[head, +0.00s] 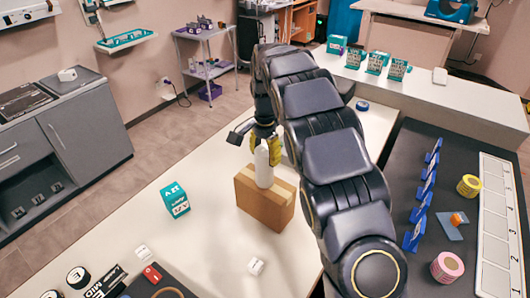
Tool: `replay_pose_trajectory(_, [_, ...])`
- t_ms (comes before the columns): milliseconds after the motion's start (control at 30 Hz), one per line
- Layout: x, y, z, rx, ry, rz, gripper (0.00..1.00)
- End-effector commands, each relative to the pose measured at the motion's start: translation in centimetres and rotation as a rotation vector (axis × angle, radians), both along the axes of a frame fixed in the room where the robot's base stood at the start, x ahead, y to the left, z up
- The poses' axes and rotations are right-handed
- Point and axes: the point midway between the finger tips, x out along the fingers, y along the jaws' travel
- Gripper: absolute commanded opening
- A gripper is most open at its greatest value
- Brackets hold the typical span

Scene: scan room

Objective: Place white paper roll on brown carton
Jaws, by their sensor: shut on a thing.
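The brown carton (265,208) stands on the white table, left of my arm. The white paper roll (263,170) is upright over the top of the carton. Its lower end looks to be at the carton's top face; I cannot tell whether it touches. My gripper (262,147), with yellow finger pads, is shut on the upper part of the roll and partly hides it.
A teal box (174,200) stands left of the carton. A small white item (255,266) lies in front of it. A blue tape roll (362,106) lies behind my arm. A dark surface at right holds blue stands, a yellow roll (469,186) and a pink roll (447,267).

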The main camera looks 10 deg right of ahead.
Motion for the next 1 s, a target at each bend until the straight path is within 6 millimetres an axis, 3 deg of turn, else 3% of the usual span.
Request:
replay_pose_trajectory(233, [0.0,0.0,-0.2,0.001,-0.002,0.0,0.17])
replay_pose_trajectory(267, [0.0,0.0,-0.2,0.001,-0.001,0.0,0.54])
replay_pose_trajectory(300, [0.0,0.0,-0.2,0.001,-0.002,0.0,0.71])
replay_pose_trajectory(333, [0.0,0.0,-0.2,0.0,-0.002,0.0,0.78])
replay_pose_trajectory(733, [0.1,0.0,0.4,0.0,-0.006,0.0,0.78])
replay_pose_trajectory(867, [0.2,0.0,2.3,0.001,-0.01,0.0,0.78])
replay_pose_trajectory(1000, [0.2,0.0,5.6,0.002,-0.012,0.0,0.78])
